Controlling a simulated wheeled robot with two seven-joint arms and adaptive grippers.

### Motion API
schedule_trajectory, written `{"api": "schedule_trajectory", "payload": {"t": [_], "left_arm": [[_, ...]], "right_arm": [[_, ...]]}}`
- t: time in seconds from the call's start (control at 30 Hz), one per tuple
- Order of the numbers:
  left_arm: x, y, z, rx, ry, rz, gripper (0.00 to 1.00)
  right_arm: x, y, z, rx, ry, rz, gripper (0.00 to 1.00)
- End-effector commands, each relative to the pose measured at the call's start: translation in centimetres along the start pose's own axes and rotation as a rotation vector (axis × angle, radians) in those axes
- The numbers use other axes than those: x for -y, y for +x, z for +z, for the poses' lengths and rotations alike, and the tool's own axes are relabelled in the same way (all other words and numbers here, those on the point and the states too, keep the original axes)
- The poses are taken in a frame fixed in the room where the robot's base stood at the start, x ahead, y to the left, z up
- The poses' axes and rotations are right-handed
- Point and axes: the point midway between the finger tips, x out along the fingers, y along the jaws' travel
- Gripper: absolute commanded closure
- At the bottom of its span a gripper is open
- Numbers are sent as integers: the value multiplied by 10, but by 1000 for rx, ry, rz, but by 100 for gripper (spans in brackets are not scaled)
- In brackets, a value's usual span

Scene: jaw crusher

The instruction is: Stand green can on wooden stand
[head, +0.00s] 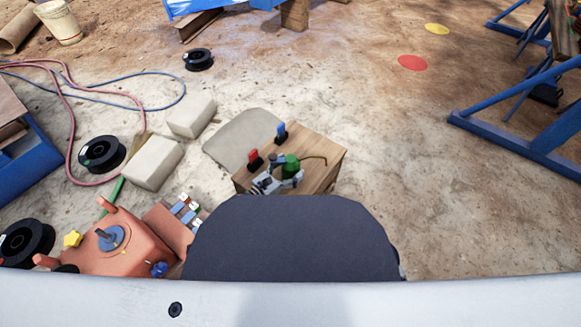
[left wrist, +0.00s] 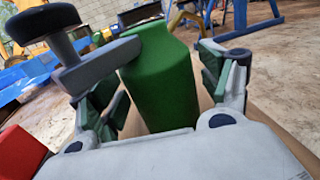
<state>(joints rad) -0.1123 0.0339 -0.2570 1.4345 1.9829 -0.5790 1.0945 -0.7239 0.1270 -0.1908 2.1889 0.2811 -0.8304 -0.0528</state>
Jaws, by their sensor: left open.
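The green can (head: 291,166) is at the wooden stand (head: 325,176), over its top as the head view shows it. It looks upright. My left gripper (head: 280,183) is open around it. In the left wrist view the green can (left wrist: 163,80) is between the two spread fingers of the left gripper (left wrist: 160,100), with a gap on the right side. The can's base is hidden behind the gripper body, so I cannot tell whether it touches the wood. My right gripper is not in view.
A red piece (head: 254,160) and a blue piece (head: 281,134) on dark bases are close to the can. A grey bar with a dark knob (left wrist: 45,20) reaches near the can. Pale blocks (head: 153,162), an orange machine (head: 110,245) and black spools (head: 101,153) lie left.

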Motion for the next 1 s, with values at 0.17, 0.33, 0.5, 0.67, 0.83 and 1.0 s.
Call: {"api": "schedule_trajectory", "payload": {"t": [0.17,0.33,0.5,0.67,0.83,1.0], "left_arm": [[1,-19,0,-2,-2,0,22],[1,-40,0,-1,-3,0,22],[0,-62,0,-2,-1,0,22],[0,-83,0,-2,-1,0,22],[0,-102,0,-1,-1,0,22],[0,-112,0,-1,-1,0,22]], "right_arm": [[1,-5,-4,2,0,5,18],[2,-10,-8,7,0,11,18],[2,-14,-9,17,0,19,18],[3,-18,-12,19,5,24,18],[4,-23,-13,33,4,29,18],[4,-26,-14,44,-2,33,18]]}}
